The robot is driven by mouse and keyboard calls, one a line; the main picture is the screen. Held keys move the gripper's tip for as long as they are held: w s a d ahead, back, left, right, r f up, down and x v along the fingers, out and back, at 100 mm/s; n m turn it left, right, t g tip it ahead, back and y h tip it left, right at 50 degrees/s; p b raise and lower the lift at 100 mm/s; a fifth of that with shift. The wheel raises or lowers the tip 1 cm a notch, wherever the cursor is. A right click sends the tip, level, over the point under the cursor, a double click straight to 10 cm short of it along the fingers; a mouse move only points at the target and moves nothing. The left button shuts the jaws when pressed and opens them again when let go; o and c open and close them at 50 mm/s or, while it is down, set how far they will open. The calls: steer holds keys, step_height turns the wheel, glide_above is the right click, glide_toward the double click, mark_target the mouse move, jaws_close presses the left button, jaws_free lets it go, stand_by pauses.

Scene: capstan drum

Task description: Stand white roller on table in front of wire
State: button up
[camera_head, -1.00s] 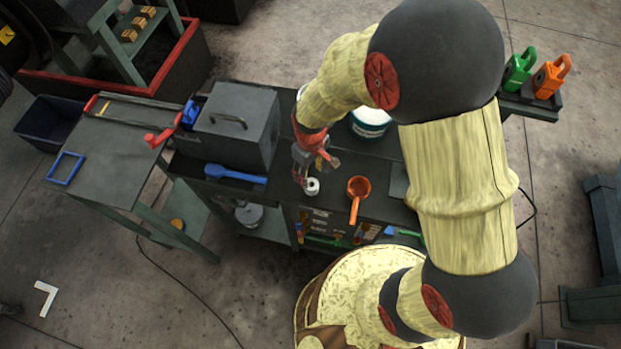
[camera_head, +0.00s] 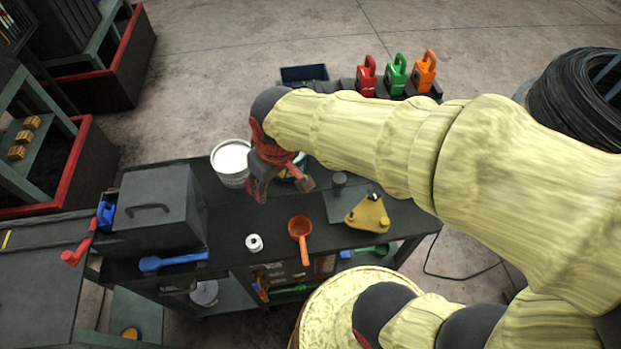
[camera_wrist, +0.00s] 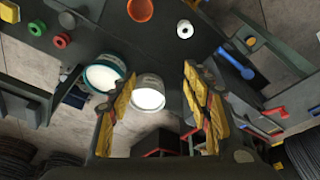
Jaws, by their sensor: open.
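The white roller (camera_head: 254,243) stands upright on the dark table (camera_head: 222,222) near its front edge, left of an orange ladle. It also shows in the wrist view (camera_wrist: 184,29), with a dark hole in its top. My gripper (camera_head: 282,188) is open above the table, behind and to the right of the roller, and apart from it. In the wrist view my gripper's two yellow-padded fingers (camera_wrist: 160,82) are spread with nothing held between them. I cannot clearly make out the wire.
The orange ladle (camera_head: 300,228) lies right of the roller. A blue tool (camera_head: 172,261) and a grey box (camera_head: 155,212) are at the left. A white bucket (camera_head: 231,160) stands behind. A yellow triangular block (camera_head: 368,214) is at the right. Bare table lies behind the roller.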

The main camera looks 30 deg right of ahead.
steer(key=s+d+r+m+t, duration=0.2)
steer(key=s+d+r, duration=0.3)
steer(key=s+r, duration=0.3)
steer(key=shift+s+r+m, duration=0.3)
steer(key=shift+s+m, duration=0.4)
steer(key=shift+d, duration=0.1)
